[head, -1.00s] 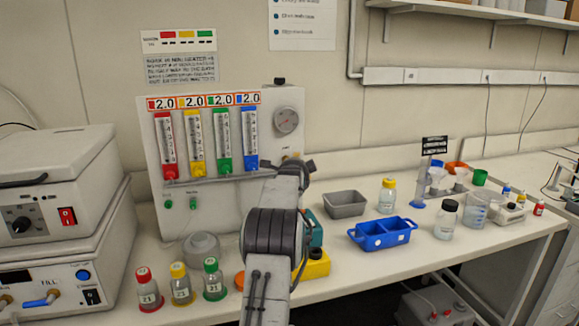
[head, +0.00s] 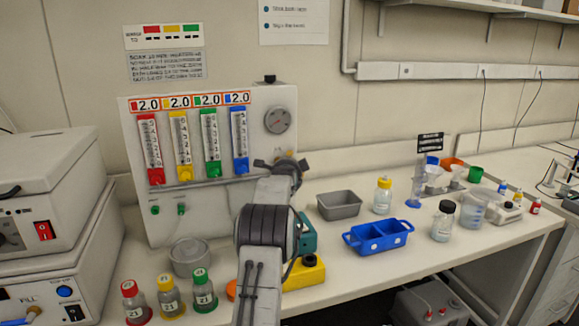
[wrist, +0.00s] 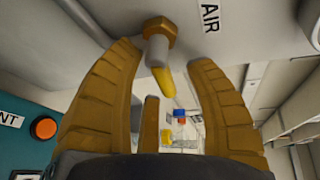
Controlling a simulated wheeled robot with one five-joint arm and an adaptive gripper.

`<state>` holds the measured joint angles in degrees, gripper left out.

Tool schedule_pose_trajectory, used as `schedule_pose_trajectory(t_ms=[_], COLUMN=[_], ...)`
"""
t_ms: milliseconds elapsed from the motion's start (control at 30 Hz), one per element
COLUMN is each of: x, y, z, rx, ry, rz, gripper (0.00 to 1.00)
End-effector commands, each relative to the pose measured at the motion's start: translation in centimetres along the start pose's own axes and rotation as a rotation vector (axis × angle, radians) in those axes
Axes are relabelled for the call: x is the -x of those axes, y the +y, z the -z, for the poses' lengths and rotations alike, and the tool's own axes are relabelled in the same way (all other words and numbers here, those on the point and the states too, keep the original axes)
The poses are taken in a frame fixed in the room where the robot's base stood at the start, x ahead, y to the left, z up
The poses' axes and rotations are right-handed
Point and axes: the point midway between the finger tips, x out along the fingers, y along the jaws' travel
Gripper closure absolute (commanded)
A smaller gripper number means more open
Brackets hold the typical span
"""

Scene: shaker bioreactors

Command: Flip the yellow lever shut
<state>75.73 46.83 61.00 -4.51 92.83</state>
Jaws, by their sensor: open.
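The yellow lever (wrist: 164,82) hangs from a grey valve body with a brass nut (wrist: 160,27), beside the AIR label on the panel's face. In the wrist view it points down and slightly right. The lever lies between the fingers, apparently touching neither. In the head view my gripper (head: 286,158) is at the lower right of the white gas panel (head: 225,215), below the round gauge. There the arm and gripper mostly hide the lever.
A teal box (head: 308,236) with an orange button (wrist: 44,128) stands close beside the arm. Three capped bottles (head: 168,300) stand at the front left. A grey tray (head: 339,206) and a blue tray (head: 365,244) are on the bench to the right.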

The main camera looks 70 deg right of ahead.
Motion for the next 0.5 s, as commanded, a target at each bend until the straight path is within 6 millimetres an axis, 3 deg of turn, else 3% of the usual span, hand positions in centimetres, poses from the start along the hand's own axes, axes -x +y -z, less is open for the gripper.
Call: schedule_pose_trajectory(t_ms=[500], x=[0.02], y=[-0.02], z=[-0.04], rx=[0.000], ry=[-0.001], rz=[0.000], gripper=[0.94])
